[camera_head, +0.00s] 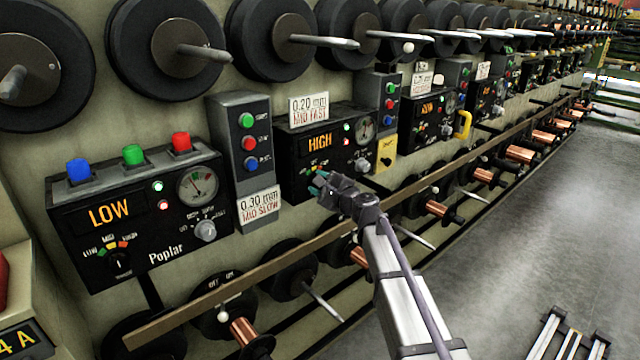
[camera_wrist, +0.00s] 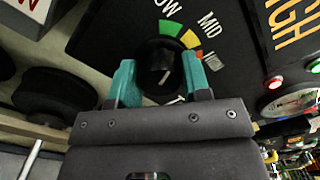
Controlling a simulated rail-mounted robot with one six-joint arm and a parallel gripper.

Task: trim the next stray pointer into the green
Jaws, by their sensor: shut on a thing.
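The black panel reading HIGH (camera_head: 320,142) carries a dark knob under a small LOW–MID–HIGH arc. My gripper (camera_head: 318,184) reaches this knob; in the wrist view its teal fingers (camera_wrist: 160,76) are shut on the black knob (camera_wrist: 158,60), one on each side. A green, yellow and red arc (camera_wrist: 188,41) curves beside the knob. The knob's mark is too small to read surely. The panel's round gauge (camera_head: 365,128) is too small to read. The nearer panel reading LOW (camera_head: 109,214) has its own knob (camera_head: 119,263) and a gauge (camera_head: 197,186) with a needle.
A grey button box (camera_head: 247,150) stands between the two panels. A wooden rail (camera_head: 250,283) runs along the wall below them, above several copper spools (camera_head: 243,331). Black reels (camera_head: 168,45) with pegs jut out above. The grey floor (camera_head: 520,240) at right is largely open.

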